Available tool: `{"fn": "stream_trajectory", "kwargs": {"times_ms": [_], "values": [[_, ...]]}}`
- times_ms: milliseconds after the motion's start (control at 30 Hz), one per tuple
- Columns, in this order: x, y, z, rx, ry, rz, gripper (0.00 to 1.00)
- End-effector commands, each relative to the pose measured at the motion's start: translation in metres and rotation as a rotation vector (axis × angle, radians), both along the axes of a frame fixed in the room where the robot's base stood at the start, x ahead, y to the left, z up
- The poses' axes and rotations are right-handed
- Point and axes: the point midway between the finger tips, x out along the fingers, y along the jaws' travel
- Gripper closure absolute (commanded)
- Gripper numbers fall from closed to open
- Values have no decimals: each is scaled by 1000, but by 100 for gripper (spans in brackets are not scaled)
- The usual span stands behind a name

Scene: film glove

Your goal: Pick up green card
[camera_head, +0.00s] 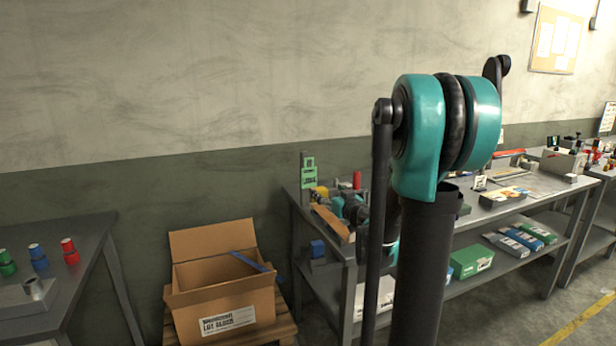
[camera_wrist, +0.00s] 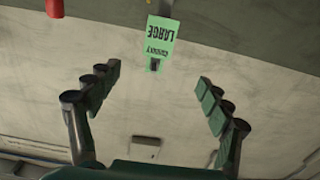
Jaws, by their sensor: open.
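The green card (camera_head: 308,174) stands upright at the back left corner of the middle workbench, against the wall, in the head view. In the wrist view the green card (camera_wrist: 161,38) shows upside down with "LARGE" in dark print, near the top middle. My gripper (camera_wrist: 158,78) is open, with its two fingers spread wide apart. The card appears beyond and between the fingertips, with nothing between them. In the head view my arm hides part of the bench and most of the gripper.
The workbench (camera_head: 500,212) holds a red cylinder (camera_head: 357,180) near the card and several boxes farther right. An open cardboard box (camera_head: 222,290) with a blue strip across it stands on a pallet to the left. A left table (camera_head: 62,240) holds several coloured bottles.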

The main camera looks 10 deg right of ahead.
Motion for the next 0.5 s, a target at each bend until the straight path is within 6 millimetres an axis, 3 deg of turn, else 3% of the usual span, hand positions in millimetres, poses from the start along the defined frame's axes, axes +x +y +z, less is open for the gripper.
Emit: {"fn": "stream_trajectory", "kwargs": {"times_ms": [167,500], "values": [[21,3,1,-1,-5,-5,21],[86,21,0,0,-4,-4,21]]}}
